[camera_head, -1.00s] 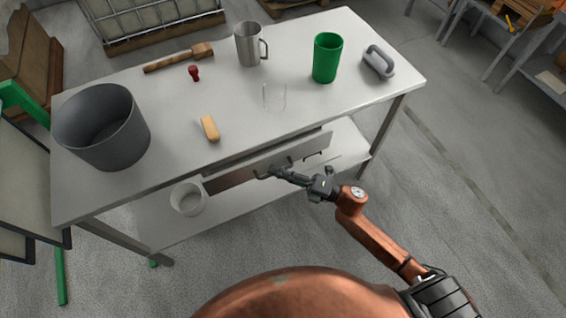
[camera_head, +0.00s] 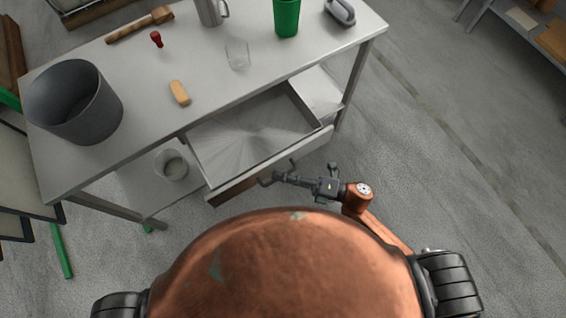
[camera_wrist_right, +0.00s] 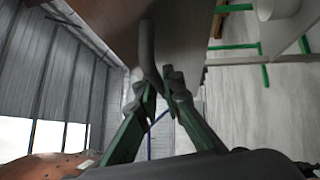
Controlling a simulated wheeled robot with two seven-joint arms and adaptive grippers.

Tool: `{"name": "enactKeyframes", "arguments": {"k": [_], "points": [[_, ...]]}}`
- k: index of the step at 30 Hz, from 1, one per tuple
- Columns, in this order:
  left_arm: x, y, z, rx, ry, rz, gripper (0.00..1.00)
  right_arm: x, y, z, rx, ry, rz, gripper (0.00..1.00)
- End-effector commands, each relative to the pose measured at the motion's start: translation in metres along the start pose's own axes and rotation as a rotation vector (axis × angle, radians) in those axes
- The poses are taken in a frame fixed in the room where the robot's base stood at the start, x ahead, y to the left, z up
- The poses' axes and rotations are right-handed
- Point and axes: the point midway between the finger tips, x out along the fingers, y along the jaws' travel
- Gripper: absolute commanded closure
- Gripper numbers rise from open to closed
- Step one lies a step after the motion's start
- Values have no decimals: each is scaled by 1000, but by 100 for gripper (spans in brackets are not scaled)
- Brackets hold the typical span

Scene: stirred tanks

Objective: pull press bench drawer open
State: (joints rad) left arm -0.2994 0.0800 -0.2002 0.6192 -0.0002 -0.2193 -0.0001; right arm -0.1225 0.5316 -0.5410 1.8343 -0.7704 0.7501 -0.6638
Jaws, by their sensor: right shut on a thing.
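The press bench (camera_head: 140,75) is a pale table with a drawer (camera_head: 250,135) under its top. The drawer stands well out from the bench, and its bare pale inside shows. Its front panel faces me, with a dark handle on it. My right gripper (camera_head: 272,180) is at the drawer front, shut on the handle. In the right wrist view the drawer front (camera_wrist_right: 185,35) is a brown panel, and the handle (camera_wrist_right: 147,45) is a grey bar between the fingertips of the right gripper (camera_wrist_right: 158,82). My left gripper is not in view.
On the bench top are a grey bucket (camera_head: 75,105), a wooden brush (camera_head: 179,92), a red stamp-like piece (camera_head: 156,39), a clear glass (camera_head: 237,54), a green cup (camera_head: 286,17) and a mallet (camera_head: 140,24). A white pot (camera_head: 171,166) stands on the lower shelf. Floor to the right is clear.

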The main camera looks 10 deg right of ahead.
Motion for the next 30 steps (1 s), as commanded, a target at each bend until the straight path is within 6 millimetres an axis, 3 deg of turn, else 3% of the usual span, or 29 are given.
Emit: {"name": "enactKeyframes", "arguments": {"k": [8, 9, 12, 22, 26, 30], "points": [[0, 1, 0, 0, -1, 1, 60, -1, 0, 0, -1, -1, -1, 100], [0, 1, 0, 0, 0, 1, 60, -1, 0, 0, -1, -2, -1, 92], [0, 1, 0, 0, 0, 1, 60, -1, 0, 0, -1, -2, -1, 85], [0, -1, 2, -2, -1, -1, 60, -4, 0, 0, 0, -2, -1, 85], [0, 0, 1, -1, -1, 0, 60, -18, -1, -1, 1, -2, -3, 85], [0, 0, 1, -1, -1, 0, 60, -46, -1, -1, 1, -2, -5, 85]]}}
